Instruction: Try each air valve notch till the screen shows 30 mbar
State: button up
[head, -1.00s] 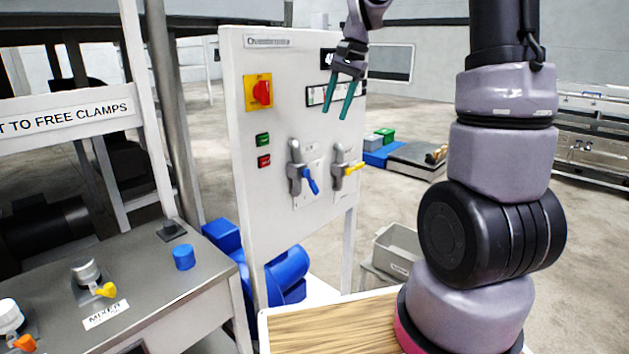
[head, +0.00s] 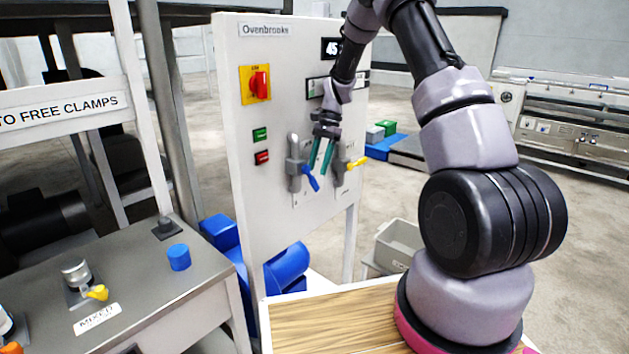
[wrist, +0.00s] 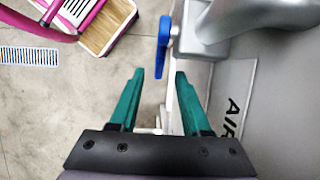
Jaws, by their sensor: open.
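The white panel (head: 235,150) carries a grey valve (head: 294,165) with a blue lever (head: 311,180) and, to its right, a valve with a yellow lever (head: 356,163). The screen (head: 330,48) reads 45 in its visible part; my arm hides the rest. My gripper (head: 320,168) is open and empty in front of the panel, close beside the blue lever. In the wrist view, the blue lever (wrist: 163,45) lies just beyond the gap between my fingertips (wrist: 160,76). A plate reading AIR (wrist: 235,100) is beside that valve.
A red rotary switch (head: 259,84) and green and red buttons (head: 261,146) are on the panel's left. A steel bench (head: 140,270) with a blue knob (head: 179,257) stands at left. A grey crate (head: 398,240) stands at the panel's lower right.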

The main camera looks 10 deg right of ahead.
aim_at(314, 178)
jog(key=x, duration=0.5)
jog(key=shift+f, duration=0.1)
grip_shut()
dwell(1.3)
